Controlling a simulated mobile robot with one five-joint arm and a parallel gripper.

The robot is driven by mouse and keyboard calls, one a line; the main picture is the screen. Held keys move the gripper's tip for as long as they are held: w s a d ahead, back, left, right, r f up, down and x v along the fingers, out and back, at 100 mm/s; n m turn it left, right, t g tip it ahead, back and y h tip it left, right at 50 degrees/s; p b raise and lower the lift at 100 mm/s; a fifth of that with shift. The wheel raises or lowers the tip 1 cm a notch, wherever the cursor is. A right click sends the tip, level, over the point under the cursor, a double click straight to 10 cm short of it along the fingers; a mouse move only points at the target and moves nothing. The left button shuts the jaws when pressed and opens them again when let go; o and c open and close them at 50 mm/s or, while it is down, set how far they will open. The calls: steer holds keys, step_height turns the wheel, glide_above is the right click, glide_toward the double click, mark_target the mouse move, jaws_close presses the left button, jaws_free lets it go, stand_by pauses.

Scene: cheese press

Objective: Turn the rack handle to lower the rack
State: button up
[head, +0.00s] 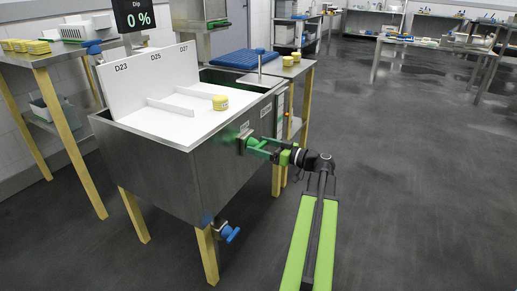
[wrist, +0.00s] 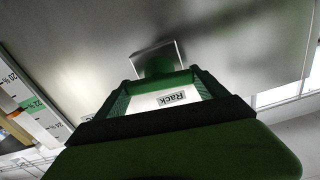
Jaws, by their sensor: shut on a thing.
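The rack handle (head: 251,142) is a green piece on a small metal plate on the right-hand wall of the steel tank (head: 165,170). My gripper (head: 262,147) reaches it from the right and is shut on it. In the wrist view the green handle (wrist: 156,66) sits between the tips of my green fingers (wrist: 160,77), partly hidden by them. A label reading "Rack" (wrist: 172,98) shows between the fingers. The white rack surface (head: 180,122) lies level near the tank's top, with a yellow block (head: 220,102) on it. The display (head: 134,15) reads "Dip 0 %".
A blue tap (head: 229,233) sticks out low on the tank. Side tables with yellow blocks (head: 25,46) and a blue mat (head: 244,59) stand at left and behind. A scale with percent marks (wrist: 28,108) shows in the wrist view. Floor (head: 420,170) at right is clear.

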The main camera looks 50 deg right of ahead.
steer(key=m, duration=0.9)
steer(key=shift+f, duration=0.15)
steer(key=m, duration=0.3)
steer(key=shift+m, duration=0.3)
steer(key=m, duration=0.4)
steer(key=shift+f+m, duration=0.15)
steer(key=shift+m, duration=0.15)
steer(key=m, duration=0.3)
steer(key=shift+b, duration=0.3)
steer(key=m, duration=0.4)
steer(key=shift+f, duration=0.15)
steer(key=m, duration=0.6)
steer(key=shift+s+a, duration=0.1)
steer(key=shift+m, duration=0.3)
